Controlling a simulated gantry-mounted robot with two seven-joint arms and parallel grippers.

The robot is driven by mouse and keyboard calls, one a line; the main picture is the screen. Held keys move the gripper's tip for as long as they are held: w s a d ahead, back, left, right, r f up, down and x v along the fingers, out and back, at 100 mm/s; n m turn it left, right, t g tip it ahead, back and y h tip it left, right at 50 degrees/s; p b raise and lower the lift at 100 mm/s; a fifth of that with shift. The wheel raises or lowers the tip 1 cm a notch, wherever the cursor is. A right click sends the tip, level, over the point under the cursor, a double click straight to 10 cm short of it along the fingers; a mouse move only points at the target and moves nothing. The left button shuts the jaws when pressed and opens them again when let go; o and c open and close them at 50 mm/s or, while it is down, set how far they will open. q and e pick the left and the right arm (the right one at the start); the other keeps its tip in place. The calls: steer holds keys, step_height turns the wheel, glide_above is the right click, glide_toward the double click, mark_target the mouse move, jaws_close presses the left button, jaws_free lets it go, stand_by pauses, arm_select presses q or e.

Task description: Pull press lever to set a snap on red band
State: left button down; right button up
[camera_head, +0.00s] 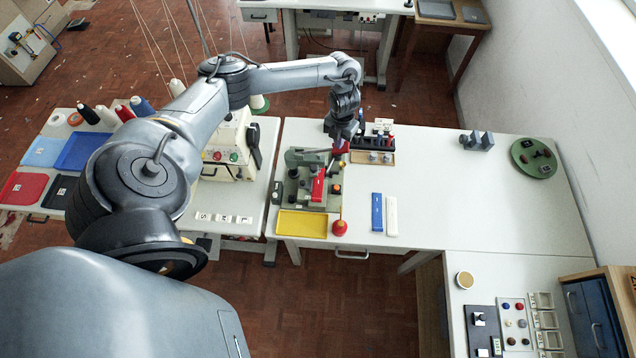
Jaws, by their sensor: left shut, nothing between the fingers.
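The snap press (297,160) is a grey-green machine on the white table, right of the sewing machine. A short red strip (318,186), likely the red band, lies at its right side under the head. The lever is a thin rod on the right of the press, ending in a red ball knob (340,227) near the table's front edge. My left gripper (340,150) is shut and empty above the back right of the press, apart from the knob. A dark red part shows beside its fingers. Contact with the press is unclear. My right gripper is not in view.
A yellow tray (302,224) lies in front of the press. A blue strip (377,212) and a white strip (391,216) lie to its right. A wooden block (373,158) and dark tools stand behind. The table's middle right is clear. A green round plate (534,158) lies far right.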

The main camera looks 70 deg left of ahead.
arm_select(q)
step_height(320, 180, up, 6)
steer(key=p, duration=0.4)
steer(key=shift+r, duration=0.2)
